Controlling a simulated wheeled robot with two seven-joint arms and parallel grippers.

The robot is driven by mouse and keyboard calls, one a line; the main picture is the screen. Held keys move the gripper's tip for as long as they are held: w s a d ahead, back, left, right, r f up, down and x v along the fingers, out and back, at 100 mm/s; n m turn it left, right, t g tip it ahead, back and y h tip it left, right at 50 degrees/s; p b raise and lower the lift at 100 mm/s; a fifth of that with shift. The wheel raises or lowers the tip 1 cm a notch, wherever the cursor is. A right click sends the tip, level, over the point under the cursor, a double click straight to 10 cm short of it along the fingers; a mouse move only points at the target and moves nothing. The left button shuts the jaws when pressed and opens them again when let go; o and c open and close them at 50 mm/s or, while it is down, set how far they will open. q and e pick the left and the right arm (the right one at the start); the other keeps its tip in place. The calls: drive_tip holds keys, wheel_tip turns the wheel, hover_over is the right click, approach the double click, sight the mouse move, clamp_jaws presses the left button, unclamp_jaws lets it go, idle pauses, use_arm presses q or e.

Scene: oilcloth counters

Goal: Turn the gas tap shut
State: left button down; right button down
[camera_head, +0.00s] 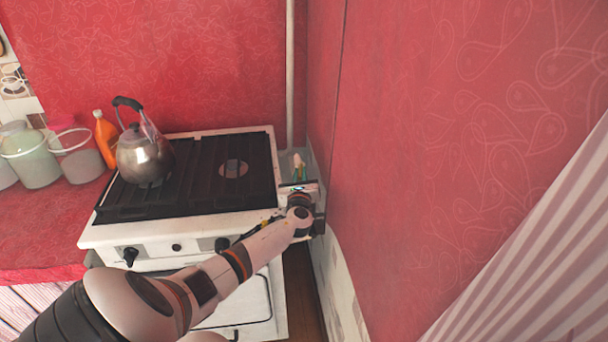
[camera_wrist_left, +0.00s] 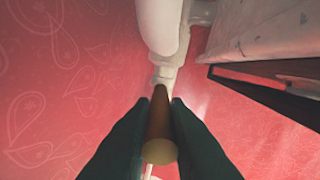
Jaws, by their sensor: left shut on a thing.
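The gas tap's brown-yellow handle (camera_wrist_left: 160,135) shows in the left wrist view, between the two dark fingers of my left gripper (camera_wrist_left: 160,108). The fingers are shut on it from both sides. In that view the handle runs roughly in line with the white fitting and pipe (camera_wrist_left: 158,25) above it. In the head view my left gripper (camera_head: 298,170) is in the narrow gap between the stove and the right wall, near the foot of the white gas pipe (camera_head: 290,75). The tap itself is too small and covered there to read. My right gripper is not in view.
A white stove (camera_head: 205,226) with a black grate stands left of my gripper, with a metal kettle (camera_head: 145,160) on it. An orange bottle (camera_head: 105,138) and several tubs stand on the red counter (camera_head: 40,230). The red wall (camera_head: 400,150) is close on the right.

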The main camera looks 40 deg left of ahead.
use_arm(q)
drive_tip(key=shift+s+a+m+t+h, duration=0.2)
drive_tip(key=shift+m+t+h, duration=0.2)
drive_tip(key=shift+t+h, duration=0.15)
drive_tip(key=c, duration=1.4)
unclamp_jaws()
drive_tip(key=v, duration=1.2)
drive_tip(key=shift+r, duration=0.1)
